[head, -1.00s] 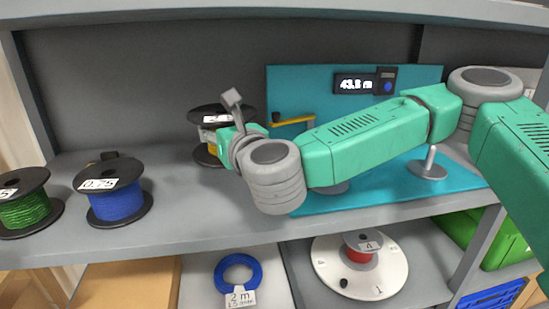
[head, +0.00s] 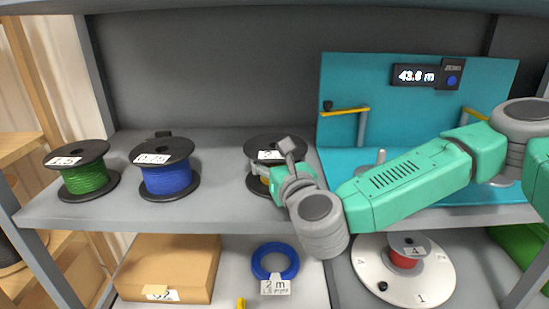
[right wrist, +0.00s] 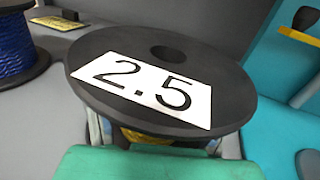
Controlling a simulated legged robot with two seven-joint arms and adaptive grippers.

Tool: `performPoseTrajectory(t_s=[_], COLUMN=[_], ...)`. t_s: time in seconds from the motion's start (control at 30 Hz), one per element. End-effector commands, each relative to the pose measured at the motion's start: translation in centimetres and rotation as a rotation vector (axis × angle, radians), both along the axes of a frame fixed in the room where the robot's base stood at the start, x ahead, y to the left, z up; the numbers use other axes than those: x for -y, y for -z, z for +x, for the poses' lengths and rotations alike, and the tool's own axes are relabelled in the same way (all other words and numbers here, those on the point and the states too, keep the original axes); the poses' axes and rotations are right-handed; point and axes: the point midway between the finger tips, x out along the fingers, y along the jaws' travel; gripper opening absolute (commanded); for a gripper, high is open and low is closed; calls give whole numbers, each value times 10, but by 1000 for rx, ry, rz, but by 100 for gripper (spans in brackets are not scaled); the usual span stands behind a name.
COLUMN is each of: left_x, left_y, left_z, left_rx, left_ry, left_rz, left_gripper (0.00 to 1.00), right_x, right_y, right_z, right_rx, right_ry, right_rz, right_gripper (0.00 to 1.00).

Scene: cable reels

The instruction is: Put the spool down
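The spool labelled 2.5 (right wrist: 165,80) has black flanges and yellow wire. In the head view this spool (head: 262,140) is upright over the shelf, right of the blue spool. My right gripper (head: 283,178) is at its front; the wrist and forearm hide much of it. In the right wrist view light finger parts show on both sides of the winding below the top flange, so the gripper looks shut on the spool. The fingertips are hidden. I cannot tell whether the lower flange touches the shelf. My left gripper is not in view.
A blue spool (head: 167,178) and a green spool (head: 85,178) stand to the left on the grey shelf (head: 120,213). Right is a teal panel (head: 420,120) with yellow-topped arms and a display reading about 43.8 m. Below are a cardboard box (head: 170,265), a blue coil (head: 262,262) and a white disc (head: 440,275).

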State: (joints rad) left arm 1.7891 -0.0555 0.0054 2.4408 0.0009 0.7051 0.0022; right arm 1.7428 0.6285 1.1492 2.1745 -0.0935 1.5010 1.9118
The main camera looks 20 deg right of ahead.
Motion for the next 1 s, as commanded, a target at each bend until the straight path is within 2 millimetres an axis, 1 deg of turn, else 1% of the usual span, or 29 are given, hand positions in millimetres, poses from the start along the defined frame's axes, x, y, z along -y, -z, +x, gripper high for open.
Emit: performPoseTrajectory(t_s=[0.17,0.43,0.53,0.67,0.8,0.97,1.0], left_x=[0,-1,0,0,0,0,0], left_y=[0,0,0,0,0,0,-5], left_z=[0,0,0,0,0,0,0], left_rx=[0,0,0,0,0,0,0], left_ry=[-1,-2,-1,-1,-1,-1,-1], left_rz=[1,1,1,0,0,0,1], left_gripper=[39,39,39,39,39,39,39], right_x=[-5,0,2,2,1,-1,-1], right_y=[-1,0,0,0,0,-1,-2], right_z=[0,-1,-8,-30,-61,-92,-99], right_rx=[0,1,0,-1,-2,-1,-3], right_ry=[-3,-2,-3,-5,-6,-7,-6], right_rz=[-4,2,4,3,2,-1,-3], right_gripper=[73,73,73,73,73,73,73])
